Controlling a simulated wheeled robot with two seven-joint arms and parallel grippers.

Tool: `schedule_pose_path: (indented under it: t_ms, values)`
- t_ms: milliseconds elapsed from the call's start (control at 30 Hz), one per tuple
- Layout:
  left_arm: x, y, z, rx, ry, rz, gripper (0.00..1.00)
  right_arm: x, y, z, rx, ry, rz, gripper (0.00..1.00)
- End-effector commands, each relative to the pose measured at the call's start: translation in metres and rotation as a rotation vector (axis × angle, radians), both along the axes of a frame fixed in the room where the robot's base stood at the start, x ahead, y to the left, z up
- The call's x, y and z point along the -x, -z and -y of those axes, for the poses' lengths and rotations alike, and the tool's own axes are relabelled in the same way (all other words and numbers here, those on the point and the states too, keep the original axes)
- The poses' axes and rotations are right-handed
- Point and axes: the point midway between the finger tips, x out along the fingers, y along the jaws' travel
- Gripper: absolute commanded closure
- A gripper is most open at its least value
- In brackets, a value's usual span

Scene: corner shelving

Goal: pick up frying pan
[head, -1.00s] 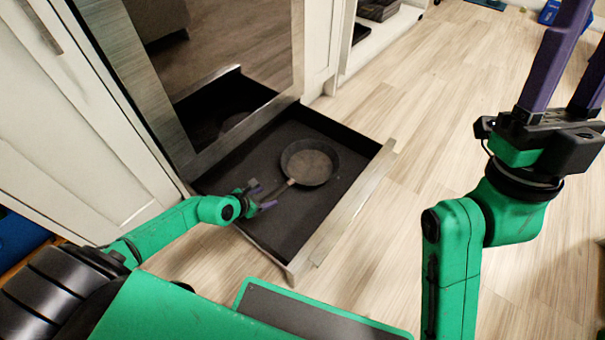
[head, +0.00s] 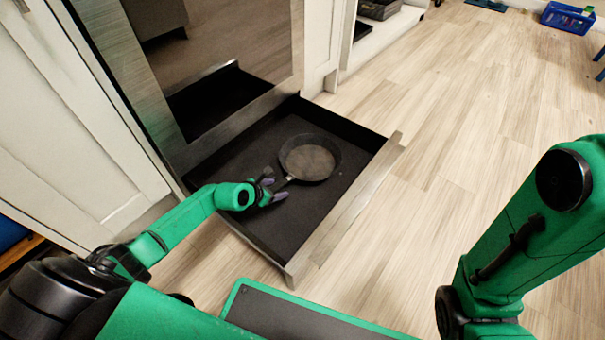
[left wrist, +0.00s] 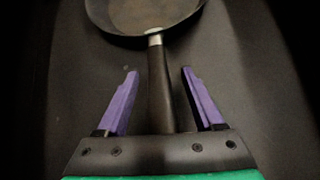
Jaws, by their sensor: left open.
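A dark round frying pan (head: 310,160) lies in an open black drawer (head: 255,160) under the oven. Its handle points toward my left gripper. My left gripper (head: 277,190) is low in the drawer at the handle's end. In the left wrist view the two purple fingers (left wrist: 158,95) stand apart, with the pan's dark handle (left wrist: 160,80) running between them and a gap on each side. The pan's bowl (left wrist: 145,14) shows at the top of that view, ahead of the fingertips. My right arm is at the right of the head view, its gripper out of the picture.
The drawer's metal front edge (head: 345,208) rises at its right side. The oven door (head: 205,60) and white cabinet (head: 75,150) stand behind and left. The wood floor (head: 450,120) to the right is clear. A blue basket (head: 568,17) is far off.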

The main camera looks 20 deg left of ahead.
Motion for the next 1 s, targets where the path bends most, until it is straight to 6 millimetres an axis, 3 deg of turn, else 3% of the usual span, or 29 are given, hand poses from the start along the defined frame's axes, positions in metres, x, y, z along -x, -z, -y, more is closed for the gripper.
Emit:
schedule_pose_path:
  t_ms: [200, 267, 400, 1000]
  values:
    - [-0.0014, -0.0003, 0.0002, 0.0, 0.0, 0.0, 0.31, 0.0013, -0.0017, 0.0006, 0.0, 0.001, 0.002, 0.5]
    - [-0.0013, -0.0003, 0.0002, 0.0, 0.0, 0.0, 0.5, 0.0012, -0.0017, 0.0005, 0.0, 0.001, 0.002, 0.5]
    - [-0.0012, -0.0003, 0.0001, 0.0, 0.0, 0.0, 1.0, 0.001, -0.0016, 0.0005, 0.0, 0.001, 0.002, 0.5]
    - [-0.0009, -0.0001, 0.0004, 0.0, 0.0, 0.0, 1.0, 0.0012, -0.0013, 0.0004, 0.0, 0.001, 0.002, 0.5]
